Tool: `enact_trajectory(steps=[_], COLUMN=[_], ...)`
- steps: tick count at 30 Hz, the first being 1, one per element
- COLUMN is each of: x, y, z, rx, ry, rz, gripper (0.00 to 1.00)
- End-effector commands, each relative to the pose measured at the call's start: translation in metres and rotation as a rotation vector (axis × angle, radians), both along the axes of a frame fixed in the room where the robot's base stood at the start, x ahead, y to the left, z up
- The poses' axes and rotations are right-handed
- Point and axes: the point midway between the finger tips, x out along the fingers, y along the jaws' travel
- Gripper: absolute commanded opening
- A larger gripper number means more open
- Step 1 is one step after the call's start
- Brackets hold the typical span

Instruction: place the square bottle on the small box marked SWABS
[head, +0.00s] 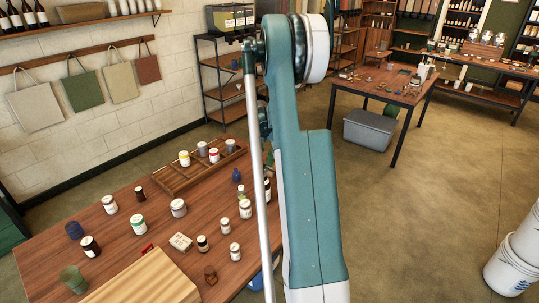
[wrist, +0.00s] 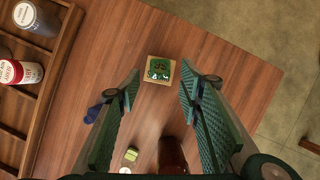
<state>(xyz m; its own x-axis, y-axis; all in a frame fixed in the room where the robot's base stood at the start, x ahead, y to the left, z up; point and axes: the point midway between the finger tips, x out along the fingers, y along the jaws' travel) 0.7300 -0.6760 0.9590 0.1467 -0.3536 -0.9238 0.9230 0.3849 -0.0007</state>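A small square box with a green printed top (wrist: 159,70) lies on the table below, between the fingertips in the picture.
A wooden divided tray (head: 175,182) with several jars stands at the back of the table. A dark brown bottle (wrist: 172,155) is low in the wrist view. A wooden block (head: 145,281) fills the front.

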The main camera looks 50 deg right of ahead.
Motion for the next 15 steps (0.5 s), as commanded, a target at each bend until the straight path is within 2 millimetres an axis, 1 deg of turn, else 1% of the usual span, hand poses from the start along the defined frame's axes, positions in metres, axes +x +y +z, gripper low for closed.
enact_trajectory(steps=[1, 6, 12, 15], x=[-0.001, -0.004, -0.007, -0.008], y=[0.003, 0.011, 0.016, 0.018], z=[0.008, 0.027, 0.042, 0.046], rx=[0.000, 0.000, 0.000, 0.000], ry=[0.000, 0.000, 0.000, 0.000], rz=[0.000, 0.000, -0.001, -0.001], gripper=[0.36, 0.36, 0.36, 0.36])
